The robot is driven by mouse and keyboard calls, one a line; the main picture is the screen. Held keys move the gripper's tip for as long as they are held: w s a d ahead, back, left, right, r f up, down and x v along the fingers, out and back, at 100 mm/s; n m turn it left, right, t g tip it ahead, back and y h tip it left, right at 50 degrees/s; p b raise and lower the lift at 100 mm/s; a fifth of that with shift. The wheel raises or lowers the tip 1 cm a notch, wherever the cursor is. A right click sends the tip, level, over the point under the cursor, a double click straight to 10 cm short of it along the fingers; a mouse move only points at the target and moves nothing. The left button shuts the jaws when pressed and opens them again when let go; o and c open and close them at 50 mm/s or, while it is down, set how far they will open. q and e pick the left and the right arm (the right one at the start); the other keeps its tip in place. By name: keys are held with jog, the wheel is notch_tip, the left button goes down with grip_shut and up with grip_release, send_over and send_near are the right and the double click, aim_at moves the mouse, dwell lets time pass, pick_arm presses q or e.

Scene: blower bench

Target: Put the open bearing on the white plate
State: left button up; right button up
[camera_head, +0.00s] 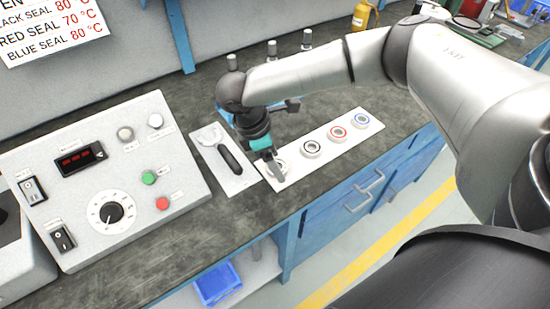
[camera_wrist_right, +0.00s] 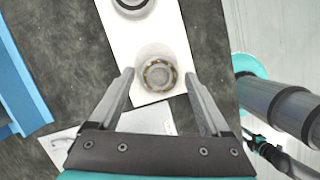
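The open bearing (camera_wrist_right: 158,74), a metal ring with brownish balls showing, stands at the near end of a long white plate (camera_head: 325,140). In the head view it is mostly hidden by my right gripper (camera_head: 274,170). In the right wrist view the fingers of my right gripper (camera_wrist_right: 157,82) are spread, one on each side of the bearing, with gaps. A separate white plate (camera_head: 238,182) lies just left of the long one, with a black-handled tool (camera_head: 232,158) on it. My left gripper is not in view.
On the long plate stand bearings with black (camera_head: 312,148), red (camera_head: 338,133) and blue (camera_head: 361,119) seals. A control box (camera_head: 100,180) with knobs and buttons is at left. Metal posts (camera_head: 272,50) stand behind my arm. Bench front is clear.

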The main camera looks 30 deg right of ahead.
jog(key=shift+o, duration=0.4)
jog(key=shift+r, duration=0.25)
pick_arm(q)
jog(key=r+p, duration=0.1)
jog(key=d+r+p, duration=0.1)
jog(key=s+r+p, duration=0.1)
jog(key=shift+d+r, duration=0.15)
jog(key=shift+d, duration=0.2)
pick_arm(e)
jog(key=v, duration=1.2)
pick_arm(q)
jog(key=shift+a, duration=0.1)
pick_arm(e)
jog(key=shift+a+f, duration=0.1)
jog(key=shift+f, duration=0.05)
